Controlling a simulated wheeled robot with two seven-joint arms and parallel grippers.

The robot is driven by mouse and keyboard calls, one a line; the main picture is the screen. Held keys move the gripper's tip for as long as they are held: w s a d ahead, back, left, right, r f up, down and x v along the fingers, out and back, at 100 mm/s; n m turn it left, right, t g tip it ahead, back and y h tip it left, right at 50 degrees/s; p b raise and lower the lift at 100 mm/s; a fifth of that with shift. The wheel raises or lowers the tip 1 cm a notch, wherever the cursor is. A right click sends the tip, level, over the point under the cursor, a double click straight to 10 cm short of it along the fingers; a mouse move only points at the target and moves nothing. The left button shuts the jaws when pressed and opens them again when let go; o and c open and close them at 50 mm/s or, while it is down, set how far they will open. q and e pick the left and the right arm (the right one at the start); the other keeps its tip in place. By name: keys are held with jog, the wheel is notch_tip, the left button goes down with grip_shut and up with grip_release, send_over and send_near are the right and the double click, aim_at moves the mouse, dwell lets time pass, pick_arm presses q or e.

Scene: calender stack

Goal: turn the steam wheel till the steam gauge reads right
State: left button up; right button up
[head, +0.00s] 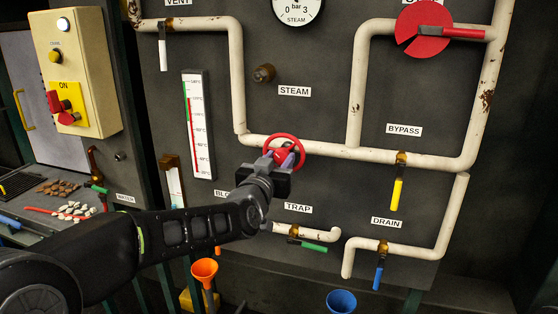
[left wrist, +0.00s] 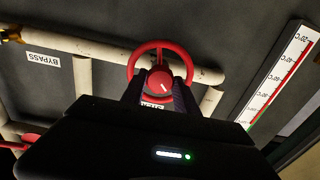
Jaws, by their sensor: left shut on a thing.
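The red steam wheel (head: 287,139) sits on the pale horizontal pipe in the middle of the dark panel. My left gripper (head: 281,158) reaches it from below and is shut on it. In the left wrist view the wheel (left wrist: 159,68) shows its round rim and a red hub with a white mark, and the two fingers of my left gripper (left wrist: 160,88) are on its lower part. The steam gauge (head: 297,10) is cut off by the top edge of the head view; its lower dial shows 0, 3 and "bar", and its needle cannot be made out. My right gripper is not in view.
A red disc-shaped handle (head: 420,45) is at the upper right. A yellow bypass lever (head: 397,194), a green trap lever (head: 314,247) and a blue drain lever (head: 378,275) hang nearby. A thermometer strip (head: 198,125) is left of the wheel. A yellow switch box (head: 82,65) stands farther left.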

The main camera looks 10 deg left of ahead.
pick_arm(q)
grip_shut()
jog(key=shift+m+p, duration=0.5)
jog(key=shift+m, duration=1.2)
jog(key=o, duration=1.2)
grip_release()
jog(key=shift+c, duration=0.2)
jog(key=shift+s, duration=0.1)
